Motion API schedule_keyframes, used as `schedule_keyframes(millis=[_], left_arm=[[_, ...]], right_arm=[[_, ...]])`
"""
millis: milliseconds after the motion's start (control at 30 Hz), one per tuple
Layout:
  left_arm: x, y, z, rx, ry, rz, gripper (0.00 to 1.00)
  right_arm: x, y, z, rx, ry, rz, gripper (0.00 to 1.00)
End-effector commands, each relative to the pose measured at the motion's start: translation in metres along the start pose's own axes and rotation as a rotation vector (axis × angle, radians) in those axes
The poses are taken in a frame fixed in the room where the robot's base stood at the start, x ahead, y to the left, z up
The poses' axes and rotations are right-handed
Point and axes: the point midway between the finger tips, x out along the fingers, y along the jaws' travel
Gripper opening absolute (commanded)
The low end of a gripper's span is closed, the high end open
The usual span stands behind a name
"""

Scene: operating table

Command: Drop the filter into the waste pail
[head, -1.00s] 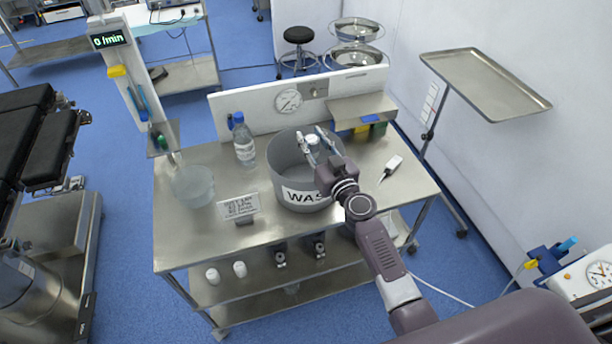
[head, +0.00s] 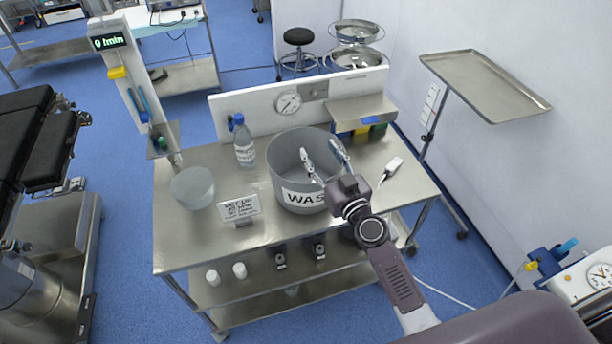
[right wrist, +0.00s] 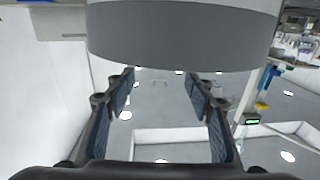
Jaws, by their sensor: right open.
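The waste pail (head: 290,148) is a round grey bucket with a white label, standing upright on the steel table. My right gripper (head: 325,155) is at the pail's right front, with its two fingers spread over the opening in the head view. The right wrist view shows its fingers (right wrist: 160,78) apart with nothing between them. A broad grey curved wall, apparently the pail (right wrist: 180,40), fills the top of that view. I see no filter in either current view; the pail's bottom is hidden by its front wall. My left gripper is not in view.
On the steel table (head: 185,240) stand a water bottle (head: 243,145), a clear bowl (head: 192,187) and a small sign (head: 239,207), all left of the pail. A small white device (head: 394,165) lies to the right. The table's front left is clear.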

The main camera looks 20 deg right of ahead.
Motion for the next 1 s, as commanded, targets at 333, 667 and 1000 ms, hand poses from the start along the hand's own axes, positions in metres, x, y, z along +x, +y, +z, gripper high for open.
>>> schedule_keyframes(millis=[333,667,1000], left_arm=[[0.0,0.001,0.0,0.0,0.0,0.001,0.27],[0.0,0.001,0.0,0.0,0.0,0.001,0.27],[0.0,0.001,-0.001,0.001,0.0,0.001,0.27]], right_arm=[[-0.055,0.0,0.001,-0.003,-0.001,-0.002,0.49],[-0.065,0.0,-0.001,0.001,0.001,-0.001,0.49],[-0.066,-0.004,-0.001,0.0,-0.003,-0.014,0.49]])
